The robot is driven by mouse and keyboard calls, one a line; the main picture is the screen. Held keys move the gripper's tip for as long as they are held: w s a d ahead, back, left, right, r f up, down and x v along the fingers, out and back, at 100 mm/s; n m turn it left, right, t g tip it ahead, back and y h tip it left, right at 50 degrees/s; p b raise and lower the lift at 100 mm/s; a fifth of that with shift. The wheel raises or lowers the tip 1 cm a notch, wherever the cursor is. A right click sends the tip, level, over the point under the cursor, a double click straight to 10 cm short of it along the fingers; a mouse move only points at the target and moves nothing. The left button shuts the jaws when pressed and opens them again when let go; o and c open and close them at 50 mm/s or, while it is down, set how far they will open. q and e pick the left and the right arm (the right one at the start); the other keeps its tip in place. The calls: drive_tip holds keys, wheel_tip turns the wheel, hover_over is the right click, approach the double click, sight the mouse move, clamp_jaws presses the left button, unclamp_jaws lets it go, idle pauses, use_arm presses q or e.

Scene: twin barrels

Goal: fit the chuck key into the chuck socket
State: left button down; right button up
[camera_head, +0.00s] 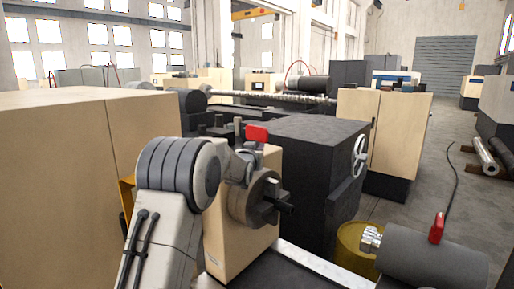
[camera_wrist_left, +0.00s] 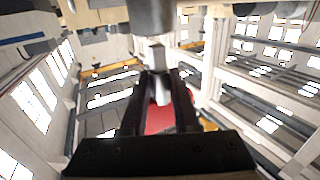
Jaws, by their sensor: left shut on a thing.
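My left gripper (camera_wrist_left: 163,78) is shut on the chuck key (camera_wrist_left: 161,92), between its two dark fingers in the left wrist view. The key has a grey shank, a pale tip and a red handle (camera_wrist_left: 158,120) partly hidden by the fingers. The tip points at a grey cylinder (camera_wrist_left: 153,14) at the top edge; I cannot tell whether they touch. In the head view the dark round chuck (camera_head: 264,197) faces right on the tan headstock, just beside my left wrist. A red piece (camera_head: 257,133) shows above it, perhaps the key's handle. The socket opening is not visible. My right gripper is out of view.
A dark machine block (camera_head: 310,160) with a white handwheel stands behind the chuck. A tan cabinet (camera_head: 60,180) fills the left. Open floor lies at the right.

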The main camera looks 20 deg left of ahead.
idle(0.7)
use_arm(q)
drive_tip(key=shift+b, duration=0.3)
drive_tip(key=shift+r+b, duration=0.1)
drive_tip(key=shift+b, duration=0.55)
idle(0.9)
drive_tip(key=shift+f+b, duration=1.75)
drive_tip(key=shift+b, duration=0.15)
drive_tip(key=c, duration=0.6)
unclamp_jaws()
drive_tip(key=shift+r, duration=0.1)
